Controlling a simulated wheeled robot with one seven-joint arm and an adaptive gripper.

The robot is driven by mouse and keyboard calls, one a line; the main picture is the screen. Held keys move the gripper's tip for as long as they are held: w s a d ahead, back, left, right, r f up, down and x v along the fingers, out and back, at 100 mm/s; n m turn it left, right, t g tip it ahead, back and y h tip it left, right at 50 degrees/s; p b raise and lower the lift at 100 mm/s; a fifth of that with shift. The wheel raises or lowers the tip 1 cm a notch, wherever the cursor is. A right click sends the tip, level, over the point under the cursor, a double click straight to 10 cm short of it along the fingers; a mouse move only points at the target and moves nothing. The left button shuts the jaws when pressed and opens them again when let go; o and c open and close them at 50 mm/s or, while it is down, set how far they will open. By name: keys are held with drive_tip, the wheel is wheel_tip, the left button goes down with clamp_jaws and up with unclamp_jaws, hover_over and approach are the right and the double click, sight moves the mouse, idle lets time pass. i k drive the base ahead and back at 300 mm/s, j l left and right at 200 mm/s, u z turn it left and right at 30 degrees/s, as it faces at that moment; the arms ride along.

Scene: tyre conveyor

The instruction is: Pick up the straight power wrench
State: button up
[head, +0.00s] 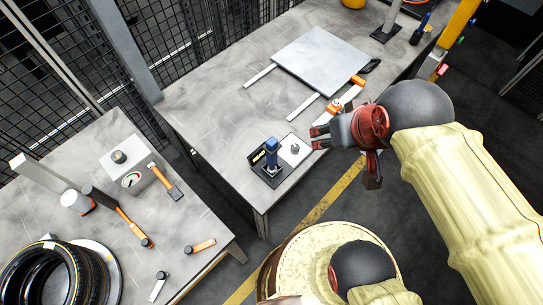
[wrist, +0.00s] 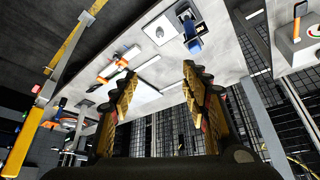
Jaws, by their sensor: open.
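A blue upright tool (head: 271,152), which looks like the straight power wrench, stands in a black holder (head: 262,172) near the front corner of the grey table. It also shows in the wrist view (wrist: 193,40), near the top and beyond the right finger. My gripper (head: 318,138) is open and empty. It is above the table's right edge, to the right of the blue tool and apart from it. In the wrist view my gripper (wrist: 158,76) has its two fingers spread wide, with nothing between them. The tool's lower end is hidden by the holder.
A white plate with a dark knob (head: 295,149) lies beside the holder. Orange tools (head: 336,105) and a grey panel (head: 323,62) lie farther back. A second table (head: 190,222) at left carries hammers, a gauge box (head: 131,168) and tyres (head: 45,275).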

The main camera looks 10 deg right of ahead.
sight(273, 146)
drive_tip(key=k+l+u, duration=0.15)
drive_tip(key=u, duration=0.25)
drive_tip(key=k+u, duration=0.75)
drive_tip(key=i, duration=0.1)
